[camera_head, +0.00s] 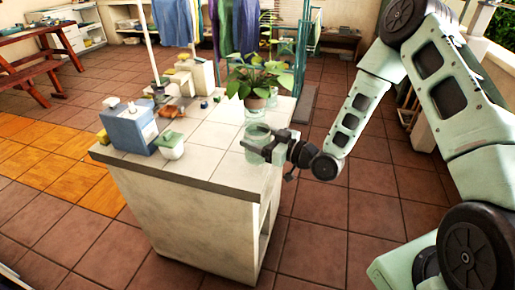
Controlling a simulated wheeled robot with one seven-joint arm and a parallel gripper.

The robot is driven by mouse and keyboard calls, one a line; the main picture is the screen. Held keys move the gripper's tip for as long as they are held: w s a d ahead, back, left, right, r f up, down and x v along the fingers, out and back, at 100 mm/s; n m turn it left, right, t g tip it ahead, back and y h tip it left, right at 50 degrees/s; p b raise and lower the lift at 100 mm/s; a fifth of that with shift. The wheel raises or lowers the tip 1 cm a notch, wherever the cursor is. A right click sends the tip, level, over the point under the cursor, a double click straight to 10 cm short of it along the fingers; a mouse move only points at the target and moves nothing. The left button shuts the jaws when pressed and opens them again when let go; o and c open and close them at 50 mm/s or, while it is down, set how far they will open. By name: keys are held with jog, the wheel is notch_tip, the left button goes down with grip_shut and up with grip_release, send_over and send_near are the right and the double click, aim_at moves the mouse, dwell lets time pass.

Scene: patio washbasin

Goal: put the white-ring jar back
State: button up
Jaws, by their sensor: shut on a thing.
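A pale green, see-through jar (257,132) is at the right edge of the washbasin counter (205,168), just in front of a potted plant. My gripper (262,149) reaches in from the right and is shut on this jar. The jar looks upright. The fingers cover its lower part, and I cannot tell whether its base touches the counter. A white ring on it is too small to make out. A squat white and green pot with a lid (172,148) stands on the left part of the counter.
The potted plant (256,85) stands close behind the held jar. A blue-grey box (130,127) and several small items stand along the counter's left and back. The counter's front middle is bare. A red-brown wooden bench (45,75) is far left.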

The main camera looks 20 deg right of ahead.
jog(key=shift+f, duration=1.85)
jog(key=shift+f, duration=0.2)
jog(key=o, duration=1.3)
jog(key=shift+o, duration=0.2)
jog(key=shift+r, duration=0.1)
jog(key=shift+r, duration=0.2)
jog(key=b+v, duration=0.2)
jog(key=v, duration=1)
jog(key=shift+b, duration=0.3)
